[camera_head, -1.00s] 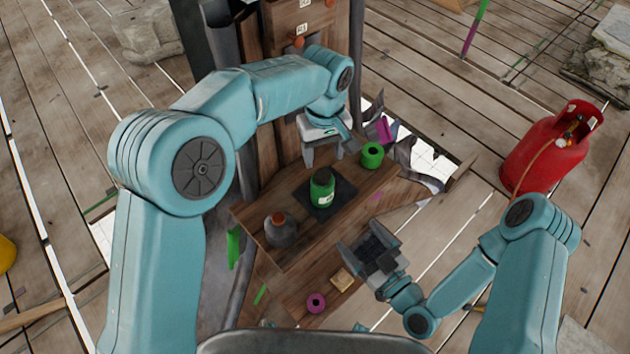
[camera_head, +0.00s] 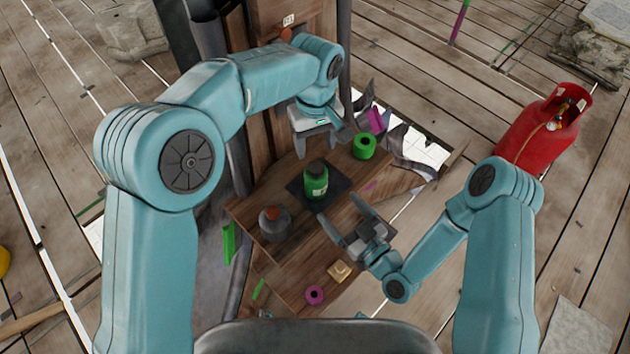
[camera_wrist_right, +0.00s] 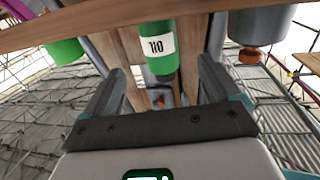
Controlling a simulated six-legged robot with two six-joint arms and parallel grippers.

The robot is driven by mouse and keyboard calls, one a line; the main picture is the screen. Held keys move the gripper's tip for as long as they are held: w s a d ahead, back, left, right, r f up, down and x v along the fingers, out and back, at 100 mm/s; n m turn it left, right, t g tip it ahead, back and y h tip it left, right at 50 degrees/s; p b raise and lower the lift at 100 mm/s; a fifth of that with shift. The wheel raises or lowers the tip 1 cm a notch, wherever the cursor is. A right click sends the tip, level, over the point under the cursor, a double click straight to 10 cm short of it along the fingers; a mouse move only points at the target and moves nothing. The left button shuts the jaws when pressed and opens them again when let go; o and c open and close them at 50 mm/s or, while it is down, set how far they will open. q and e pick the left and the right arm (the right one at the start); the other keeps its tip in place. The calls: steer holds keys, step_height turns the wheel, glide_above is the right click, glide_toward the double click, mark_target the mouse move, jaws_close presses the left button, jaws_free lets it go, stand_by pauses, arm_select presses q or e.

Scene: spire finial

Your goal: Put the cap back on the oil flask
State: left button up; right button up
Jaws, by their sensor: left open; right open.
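A green oil flask (camera_head: 316,184) with a white label stands upright on a dark square mat (camera_head: 334,203) on the wooden bench. Its dark green neck points up. In the right wrist view the flask (camera_wrist_right: 158,45) appears inverted, between and beyond the fingers. I cannot make out a separate cap for certain. My left gripper (camera_head: 323,147) is open and empty, above and behind the flask. My right gripper (camera_head: 340,208) is open and empty, to the front right of the flask, with its fingers pointing toward it. It also shows in the right wrist view (camera_wrist_right: 160,70).
A grey jar with an orange top (camera_head: 275,224) stands left of the flask. A tan block (camera_head: 340,270) and a magenta ring (camera_head: 314,294) lie on the lower front shelf. A red gas cylinder (camera_head: 545,127) stands right.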

mark_target(315, 167)
steer(key=x, duration=0.9)
steer(key=shift+w+a, duration=0.1)
steer(key=shift+w, duration=0.05)
arm_select(q)
steer(key=shift+s+d+r, duration=0.1)
steer(key=shift+s+d, duration=0.05)
arm_select(e)
steer(key=shift+w+a+r, duration=0.1)
steer(key=shift+w+a, duration=0.2)
steer(key=shift+w, duration=0.1)
steer(key=shift+w+a, duration=0.15)
steer(key=shift+w, duration=0.05)
steer(key=c, duration=0.5)
jaws_close()
arm_select(q)
steer(key=shift+f, duration=4.05)
